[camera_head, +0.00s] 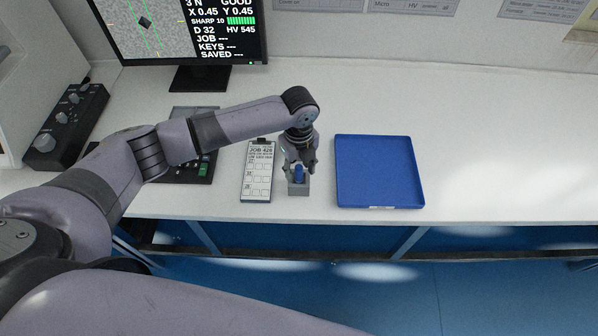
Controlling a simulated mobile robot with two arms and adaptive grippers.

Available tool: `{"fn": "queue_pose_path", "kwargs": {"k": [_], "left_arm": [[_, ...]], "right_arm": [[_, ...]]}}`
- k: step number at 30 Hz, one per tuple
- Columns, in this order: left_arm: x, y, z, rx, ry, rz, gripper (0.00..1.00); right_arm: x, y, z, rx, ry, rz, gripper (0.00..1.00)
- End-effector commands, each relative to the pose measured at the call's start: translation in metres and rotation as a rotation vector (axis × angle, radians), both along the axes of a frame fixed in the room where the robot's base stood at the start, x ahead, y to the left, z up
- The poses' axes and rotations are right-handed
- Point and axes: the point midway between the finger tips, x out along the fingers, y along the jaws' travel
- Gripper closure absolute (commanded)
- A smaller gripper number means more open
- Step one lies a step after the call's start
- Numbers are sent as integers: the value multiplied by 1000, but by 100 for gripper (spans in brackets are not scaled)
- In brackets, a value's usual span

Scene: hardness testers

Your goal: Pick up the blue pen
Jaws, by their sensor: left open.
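The blue pen (299,173) stands in a small grey holder (299,189) near the table's front edge, with its blue top showing. My left gripper (299,166) points down over the holder, with its fingers open on either side of the pen's top. I cannot tell whether a finger touches the pen. The lower part of the pen is hidden in the holder. My right gripper is not in view.
A blue tray (380,197) lies empty just right of the holder. A clipboard with a job sheet (258,172) lies just left of it. A keypad (205,168) is partly under my left arm. A monitor (190,30) stands behind. The table's right side is clear.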

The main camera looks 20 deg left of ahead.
Motion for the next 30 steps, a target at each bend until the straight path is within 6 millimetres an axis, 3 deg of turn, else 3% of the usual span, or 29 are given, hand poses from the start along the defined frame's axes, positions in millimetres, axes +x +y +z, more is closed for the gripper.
{"fn": "queue_pose_path", "kwargs": {"k": [10, 30], "left_arm": [[0, 0, -11, -1, -1, -2, 59], [0, 0, -10, 0, -1, -1, 100]], "right_arm": [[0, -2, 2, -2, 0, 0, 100], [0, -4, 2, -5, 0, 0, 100]]}}
